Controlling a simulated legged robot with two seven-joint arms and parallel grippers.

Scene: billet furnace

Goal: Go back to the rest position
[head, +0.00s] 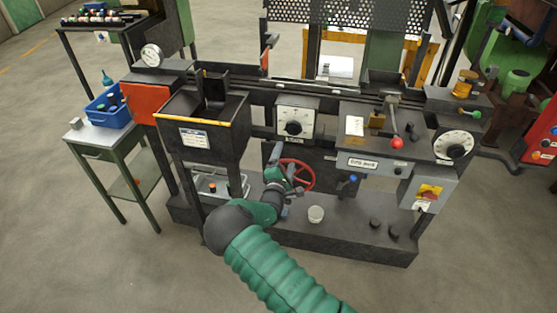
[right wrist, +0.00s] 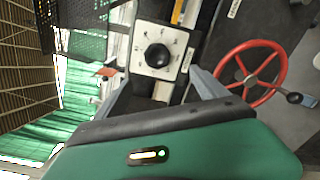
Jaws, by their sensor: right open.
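My right arm comes in from the bottom in a green ribbed sleeve. Its gripper (head: 291,184) is in front of the machine, by the red handwheel (head: 311,175); in the head view it overlaps the wheel's left part. In the right wrist view its two grey fingers (right wrist: 163,88) stand apart with nothing held between them. The red handwheel also shows there, to the right of the fingers (right wrist: 281,72), and a dial with a black knob (right wrist: 158,56) lies beyond them. I cannot tell whether the gripper touches anything. My left gripper is not in view.
A dark hopper (head: 203,138) stands to the left of my arm. A side table (head: 92,134) holds a blue bin (head: 107,108). The floor in front is clear.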

